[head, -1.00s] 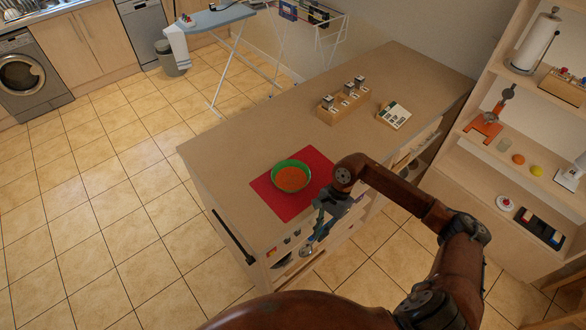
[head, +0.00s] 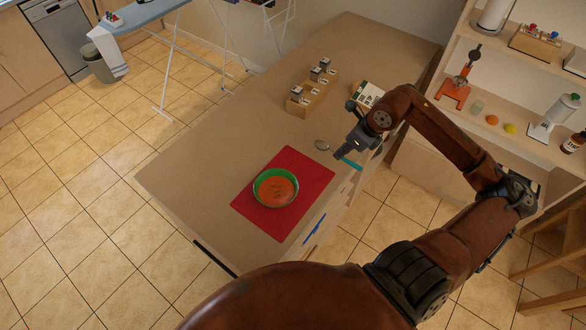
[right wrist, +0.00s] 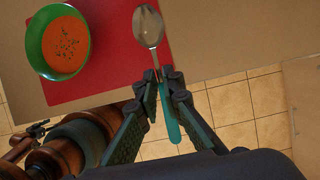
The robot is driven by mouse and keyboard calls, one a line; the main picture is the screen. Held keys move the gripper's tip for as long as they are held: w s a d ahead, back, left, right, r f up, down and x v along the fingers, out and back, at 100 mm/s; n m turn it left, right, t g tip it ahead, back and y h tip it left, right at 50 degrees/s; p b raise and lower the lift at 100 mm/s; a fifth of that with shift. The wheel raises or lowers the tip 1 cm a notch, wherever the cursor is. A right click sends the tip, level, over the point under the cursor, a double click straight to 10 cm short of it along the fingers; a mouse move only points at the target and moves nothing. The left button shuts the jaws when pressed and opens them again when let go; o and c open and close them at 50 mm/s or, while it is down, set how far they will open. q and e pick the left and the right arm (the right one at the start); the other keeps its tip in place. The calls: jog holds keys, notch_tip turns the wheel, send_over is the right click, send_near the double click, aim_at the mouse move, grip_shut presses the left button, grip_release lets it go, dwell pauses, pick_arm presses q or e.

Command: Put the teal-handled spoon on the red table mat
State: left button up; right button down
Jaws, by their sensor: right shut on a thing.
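My right gripper (head: 345,152) is shut on the teal-handled spoon (head: 349,162) beside the counter's right edge. In the right wrist view the fingers (right wrist: 163,84) pinch the teal handle (right wrist: 170,115), and the spoon's metal bowl (right wrist: 148,26) points away from the gripper. In the head view the spoon's bowl (head: 322,145) shows beyond the mat's upper right corner. The red table mat (head: 310,178) lies flat on the counter, to the lower left of the gripper. A green bowl of orange soup (head: 275,188) stands on it. My left gripper is not in view.
A wooden box with small jars (head: 312,90) and a white-and-green box (head: 367,95) stand farther back on the counter (head: 230,130). Shelves (head: 470,110) stand to the right. The mat is clear around the bowl, and the counter left of it is free.

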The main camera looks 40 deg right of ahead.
aim_at(324, 149)
jog(key=w+a, duration=0.1)
jog(key=w+f, duration=0.1)
jog(key=w, duration=0.1)
jog(key=w+a+f, duration=0.1)
jog(key=w, duration=0.1)
jog(key=shift+w+a+f, duration=0.25)
jog(key=shift+a, duration=0.1)
jog(key=w+f, duration=0.1)
jog(key=w+a+f, duration=0.1)
jog(key=f, duration=0.1)
jog(key=w+a+f, duration=0.1)
jog(key=w, duration=0.1)
jog(key=shift+f, duration=0.4)
jog(key=shift+w+a+f, duration=0.1)
jog(key=shift+w+f, duration=0.2)
jog(key=shift+f, duration=0.2)
jog(key=x, duration=0.3)
jog(key=shift+s+f, duration=0.2)
jog(key=shift+s, duration=0.05)
jog(key=shift+f, duration=0.3)
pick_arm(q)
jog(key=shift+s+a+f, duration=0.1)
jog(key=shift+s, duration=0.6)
